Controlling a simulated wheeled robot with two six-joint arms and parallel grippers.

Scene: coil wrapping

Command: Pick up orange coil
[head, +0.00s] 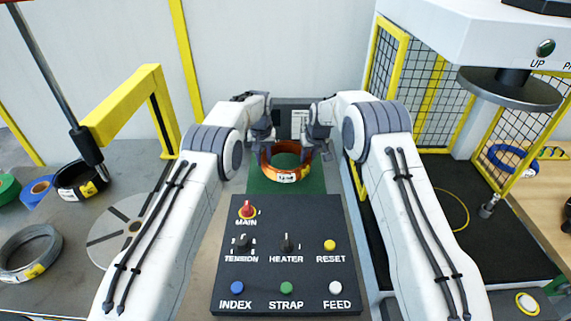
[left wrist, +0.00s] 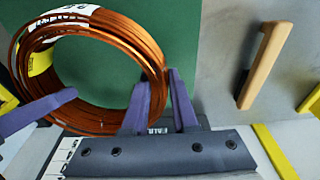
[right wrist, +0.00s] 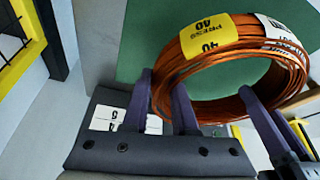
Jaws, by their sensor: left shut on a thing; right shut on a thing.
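The orange coil (head: 284,172) is a ring of copper-coloured wire with white and yellow labels, held between my two grippers over a green surface (head: 316,186). My left gripper (head: 262,140) is shut on the coil's left side; in the left wrist view its purple fingers (left wrist: 160,105) straddle the coil's wire bundle (left wrist: 150,50). My right gripper (head: 318,140) is shut on the coil's right side; in the right wrist view its fingers (right wrist: 165,105) clasp the wire bundle (right wrist: 190,75). I cannot tell whether the coil touches the green surface.
A black control panel (head: 270,262) stands in front of the coil. Black (head: 80,180) and grey (head: 30,250) coils lie at the left near a round plate (head: 125,230). A blue coil (head: 512,158) sits at the right behind a press head (head: 510,88). Yellow-framed mesh (head: 420,90) stands at the right.

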